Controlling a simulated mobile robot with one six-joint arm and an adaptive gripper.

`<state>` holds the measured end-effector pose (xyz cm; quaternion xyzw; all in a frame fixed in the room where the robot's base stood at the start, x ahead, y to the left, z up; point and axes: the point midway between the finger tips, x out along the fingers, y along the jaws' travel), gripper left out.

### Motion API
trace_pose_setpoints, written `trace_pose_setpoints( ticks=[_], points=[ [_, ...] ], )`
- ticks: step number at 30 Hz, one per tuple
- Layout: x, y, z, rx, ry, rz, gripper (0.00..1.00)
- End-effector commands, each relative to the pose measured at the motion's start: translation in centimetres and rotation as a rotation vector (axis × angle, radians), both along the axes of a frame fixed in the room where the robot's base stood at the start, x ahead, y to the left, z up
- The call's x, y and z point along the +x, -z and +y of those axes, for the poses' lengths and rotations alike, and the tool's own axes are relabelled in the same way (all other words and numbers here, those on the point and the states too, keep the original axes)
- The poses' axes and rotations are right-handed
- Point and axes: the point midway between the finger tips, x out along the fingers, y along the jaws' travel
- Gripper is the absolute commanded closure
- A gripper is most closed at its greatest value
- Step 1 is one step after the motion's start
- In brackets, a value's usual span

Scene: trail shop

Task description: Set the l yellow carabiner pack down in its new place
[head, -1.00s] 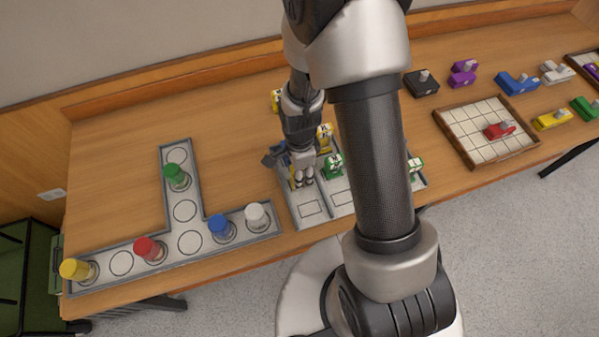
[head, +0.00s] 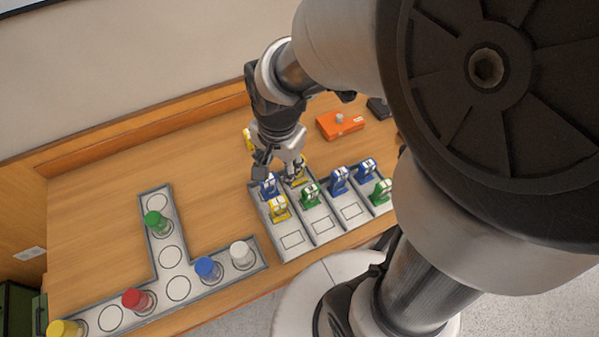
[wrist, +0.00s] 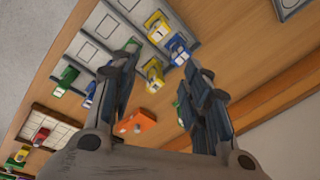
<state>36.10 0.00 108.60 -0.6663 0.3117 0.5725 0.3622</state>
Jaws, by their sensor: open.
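One yellow carabiner pack (head: 278,208) stands in the leftmost lane of the grey divided tray (head: 292,241), in front of a blue pack (head: 268,185). It also shows in the wrist view (wrist: 157,24). A second yellow pack (head: 300,178) stands at the back of the neighbouring lane, behind a green pack (head: 310,195). It shows between my fingers in the wrist view (wrist: 155,74). Labels are too small to read. My gripper (head: 278,168) is open and empty above the back of the tray, apart from the front yellow pack. My fingers partly hide the back packs.
Further right in the tray stand blue packs (head: 338,180) and a green pack (head: 381,190). An orange block (head: 341,125) lies behind the tray. Another yellow item (head: 248,138) is behind my wrist. Left is an angled holder (head: 262,262) with coloured bottles. Front tray cells are bare.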

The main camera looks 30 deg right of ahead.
Motion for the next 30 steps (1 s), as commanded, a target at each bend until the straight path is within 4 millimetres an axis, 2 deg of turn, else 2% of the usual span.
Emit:
trace_pose_setpoints(
  ticks=[1,3,6,10,15,18,30],
  points=[
    [-1.0,-2.2,0.0,-0.016,-0.095,-0.039,0.57],
    [-2.6,-4.7,0.0,-0.047,-0.241,-0.078,0.57],
    [-5.2,-7.6,0.0,-0.099,-0.448,-0.129,0.57],
    [-8.4,-10.2,0.0,-0.175,-0.685,-0.186,0.57],
    [-11.3,-11.6,0.0,-0.249,-0.888,-0.224,0.57],
    [-12.0,-11.9,-0.1,-0.272,-0.943,-0.234,0.57],
    [-12.2,-11.9,-0.1,-0.276,-0.960,-0.234,0.57]
  ],
)
